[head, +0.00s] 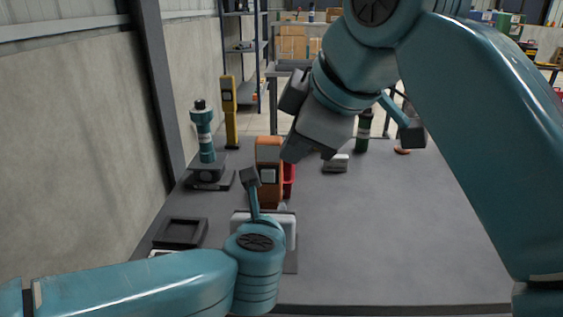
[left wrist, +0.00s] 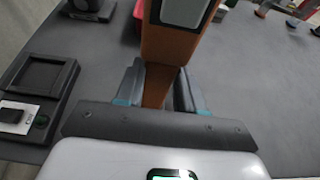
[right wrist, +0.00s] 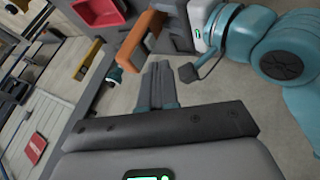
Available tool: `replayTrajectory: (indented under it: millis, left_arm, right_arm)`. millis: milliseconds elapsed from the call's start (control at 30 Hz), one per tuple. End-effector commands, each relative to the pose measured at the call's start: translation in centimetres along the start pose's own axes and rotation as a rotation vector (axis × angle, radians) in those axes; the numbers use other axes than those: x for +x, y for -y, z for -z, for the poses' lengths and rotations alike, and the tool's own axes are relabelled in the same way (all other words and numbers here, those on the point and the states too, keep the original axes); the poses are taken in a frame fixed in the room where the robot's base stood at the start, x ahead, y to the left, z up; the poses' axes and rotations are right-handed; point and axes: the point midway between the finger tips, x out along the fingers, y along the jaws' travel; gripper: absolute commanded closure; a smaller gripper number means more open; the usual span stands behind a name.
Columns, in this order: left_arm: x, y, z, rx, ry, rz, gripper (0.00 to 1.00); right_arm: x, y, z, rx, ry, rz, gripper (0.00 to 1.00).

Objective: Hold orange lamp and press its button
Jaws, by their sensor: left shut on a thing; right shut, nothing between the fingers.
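The orange lamp (head: 268,152) stands upright near the middle of the table in the head view, with a pale square panel on its face. My left gripper (left wrist: 158,90) is shut on the lamp's lower part; the lamp (left wrist: 178,42) rises between its fingers in the left wrist view. My right gripper (right wrist: 158,82) is shut and empty. In the head view it is close beside the lamp's upper right. In the right wrist view the orange lamp (right wrist: 133,40) lies just beyond its fingertips. I cannot make out the button clearly or tell whether the fingertips touch the lamp.
A red bin (head: 289,178) is right behind the lamp. A teal lamp (head: 203,135) and a yellow device (head: 231,110) stand at the table's left. A black tray (head: 181,232) is at front left. The table's right half (head: 400,220) is mostly clear.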

Motion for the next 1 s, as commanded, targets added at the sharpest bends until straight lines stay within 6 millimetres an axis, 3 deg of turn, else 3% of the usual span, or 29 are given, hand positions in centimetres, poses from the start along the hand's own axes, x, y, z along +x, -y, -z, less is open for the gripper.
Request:
replayTrajectory:
  millis: [533, 700, 1000]
  left_arm:
    - [0.1, 0.1, 0.2, 0.001, -0.005, 0.003, 1.00]
    - [0.1, 0.1, 0.2, 0.001, -0.004, 0.003, 1.00]
    - [0.1, 0.1, 0.2, 0.001, -0.004, 0.003, 1.00]
  right_arm:
    - [8.6, 0.0, -0.1, 0.000, 0.000, 0.001, 1.00]
    - [9.7, 0.0, 0.0, -0.001, -0.002, 0.001, 1.00]
    - [9.8, 0.0, 0.0, -0.001, -0.002, 0.001, 1.00]
